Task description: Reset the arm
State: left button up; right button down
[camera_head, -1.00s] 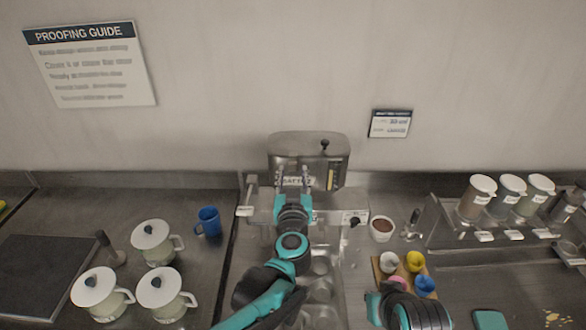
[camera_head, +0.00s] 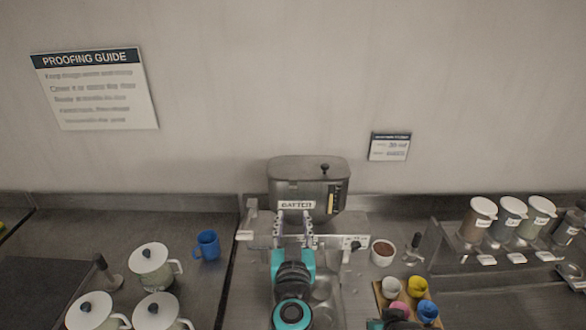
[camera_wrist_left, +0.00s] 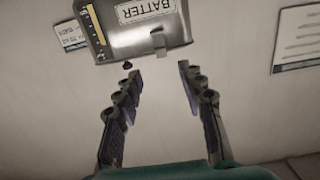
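My left gripper (camera_head: 293,222) is in front of the metal batter dispenser (camera_head: 308,178) in the head view, fingers pointing toward it. In the left wrist view, the left gripper (camera_wrist_left: 160,78) has its two fingers well apart with nothing between them. The batter dispenser (camera_wrist_left: 145,38) shows upside down just beyond the fingertips there. Only a small part of my right arm shows at the bottom edge of the head view, by the colored cups; its fingers are not visible.
Lidded white pots (camera_head: 150,268) and a blue mug (camera_head: 207,245) stand on the left counter. A bowl of brown contents (camera_head: 382,252), a small wooden tray (camera_head: 380,291) with colored cups and a rack of lidded jars (camera_head: 478,220) are at the right.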

pick_arm(q)
jog(key=s+a+f+g+b, duration=0.3)
jog(key=s+a+f+b, duration=0.1)
jog(key=f, duration=0.5)
jog(key=s+a+f+g+b, duration=0.4)
jog(key=s+a+f, duration=0.3)
jog(key=a+f, duration=0.1)
jog(key=s+a+f+g+b, duration=0.3)
jog(key=s+a+f, duration=0.3)
jog(key=f, duration=0.4)
jog(key=shift+s+f+g+b, duration=0.15)
jog(key=shift+g+b, duration=0.15)
jog(key=shift+b, duration=0.6)
jog(key=shift+d, duration=0.1)
jog(key=shift+c, duration=0.4)
